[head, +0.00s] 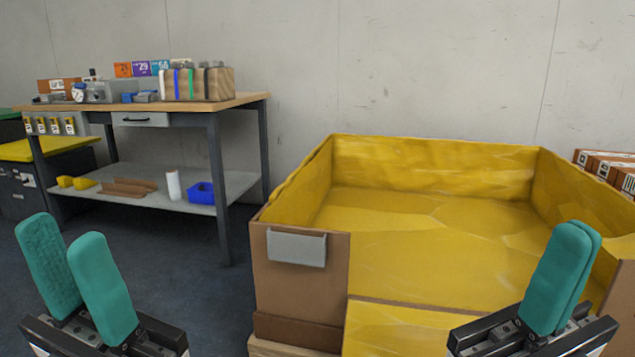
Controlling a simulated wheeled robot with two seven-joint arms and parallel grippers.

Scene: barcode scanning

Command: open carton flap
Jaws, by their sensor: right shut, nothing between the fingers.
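A large open carton (300,300) stands ahead on a pallet, brown outside and yellow inside, and looks empty. The left part of its front wall is upright and carries a grey plate (297,247). To the right of that, a yellow-faced front flap (400,328) is folded down and outward, leaving a gap in the front wall. My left gripper (64,238) is open and empty, left of the carton and apart from it. My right gripper (572,240) is shut and empty, in front of the carton's right side; I cannot tell whether it touches it.
A workbench (190,105) with tools and boxes stands at the back left, with a blue bin (200,192) on its lower shelf. Brown cartons (610,168) sit behind the right wall. The floor (180,280) between bench and carton is clear.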

